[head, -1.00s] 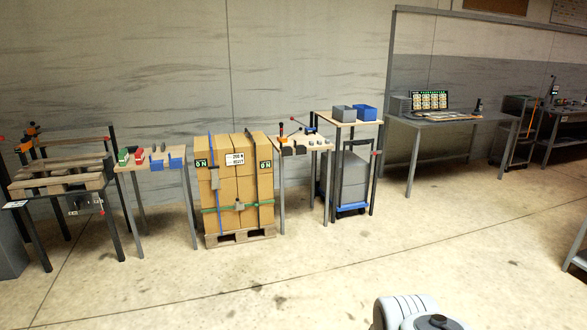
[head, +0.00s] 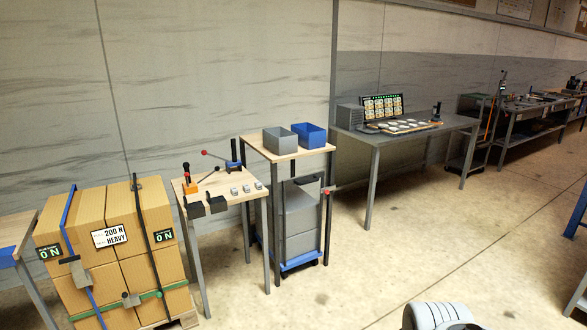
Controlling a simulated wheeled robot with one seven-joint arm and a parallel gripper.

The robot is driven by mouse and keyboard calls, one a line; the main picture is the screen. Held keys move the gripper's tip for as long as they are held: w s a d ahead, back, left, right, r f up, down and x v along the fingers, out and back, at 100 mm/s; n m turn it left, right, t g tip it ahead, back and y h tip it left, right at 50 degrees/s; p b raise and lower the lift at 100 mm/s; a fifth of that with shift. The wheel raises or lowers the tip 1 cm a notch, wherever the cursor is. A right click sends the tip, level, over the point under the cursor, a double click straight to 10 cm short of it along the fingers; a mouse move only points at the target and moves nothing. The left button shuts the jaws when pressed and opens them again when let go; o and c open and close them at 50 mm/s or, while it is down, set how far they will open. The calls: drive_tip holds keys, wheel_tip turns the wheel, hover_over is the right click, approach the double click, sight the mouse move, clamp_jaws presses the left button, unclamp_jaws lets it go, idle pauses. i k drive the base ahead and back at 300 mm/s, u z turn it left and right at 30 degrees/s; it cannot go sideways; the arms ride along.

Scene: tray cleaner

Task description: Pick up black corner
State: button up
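Two small black pieces (head: 206,207) sit at the front edge of a small wooden-topped table (head: 232,199) in the head view. They are dark and too small for me to tell whether either is the black corner. My gripper is not in view; only a rounded grey and white part of my own body shows at the bottom right, far from that table.
On the small table are an orange-and-black tool (head: 187,180), a blue device with a red-knobbed lever (head: 234,160) and several grey pieces (head: 247,188). Strapped boxes (head: 108,250) stand left; a stand with grey (head: 280,141) and blue bins (head: 309,135) stands right. Floor in front is clear.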

sight(196, 210)
drive_tip(key=u, duration=0.1)
drive_tip(key=i, duration=2.35)
drive_tip(key=u, duration=1.3)
drive_tip(key=i, duration=1.05)
drive_tip(key=u, duration=1.6)
drive_tip(key=i, duration=0.7)
drive_tip(key=u, duration=0.35)
